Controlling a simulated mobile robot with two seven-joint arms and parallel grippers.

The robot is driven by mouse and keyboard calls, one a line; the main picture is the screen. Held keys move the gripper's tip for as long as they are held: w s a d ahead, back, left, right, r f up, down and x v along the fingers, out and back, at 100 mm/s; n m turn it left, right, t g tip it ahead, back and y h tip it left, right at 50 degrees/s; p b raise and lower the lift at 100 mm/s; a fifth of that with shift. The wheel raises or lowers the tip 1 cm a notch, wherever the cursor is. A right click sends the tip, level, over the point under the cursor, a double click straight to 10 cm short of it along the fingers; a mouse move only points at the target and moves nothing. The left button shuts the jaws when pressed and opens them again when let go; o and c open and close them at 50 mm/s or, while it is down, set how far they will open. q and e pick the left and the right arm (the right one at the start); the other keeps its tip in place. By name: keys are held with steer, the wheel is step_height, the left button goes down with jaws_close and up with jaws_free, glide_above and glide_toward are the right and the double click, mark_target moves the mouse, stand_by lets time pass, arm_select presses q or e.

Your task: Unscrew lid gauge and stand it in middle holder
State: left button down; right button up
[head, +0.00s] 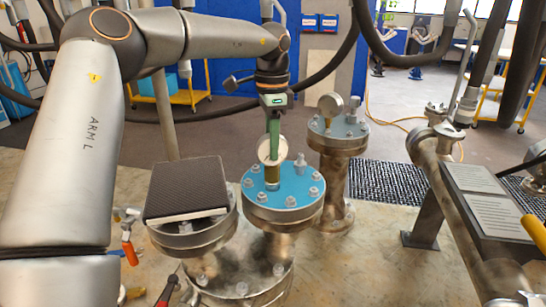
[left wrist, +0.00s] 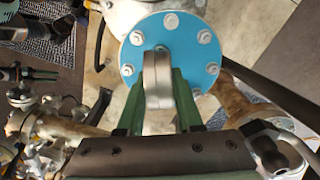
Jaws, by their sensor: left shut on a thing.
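My left gripper (head: 273,140) comes down from above over the blue round lid (head: 284,197) of the middle flanged vessel. Its green fingers are shut on a round white-faced gauge (head: 265,151) with a brass-coloured stem. The stem points down at the lid's middle; I cannot tell whether it is still threaded in. In the left wrist view, the gauge (left wrist: 157,80) shows edge-on between the two fingers (left wrist: 158,105), above the bolted blue lid (left wrist: 201,72). I cannot make out the middle holder. My right gripper is out of view.
A dark ribbed pad (head: 186,188) lies on the flange left of the lid. A second gauge (head: 331,104) stands on the flanged vessel (head: 338,135) behind right. A grey plate (head: 487,195) and pipework are at right. Orange-handled tools (head: 129,245) lie at front left.

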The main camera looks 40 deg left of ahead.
arm_select(q)
steer(key=n, duration=0.3)
steer(key=shift+c, duration=2.4)
jaws_free()
step_height(320, 180, up, 13)
steer(key=p, duration=0.3)
steer(key=shift+f, duration=0.2)
steer(key=shift+c, duration=0.4)
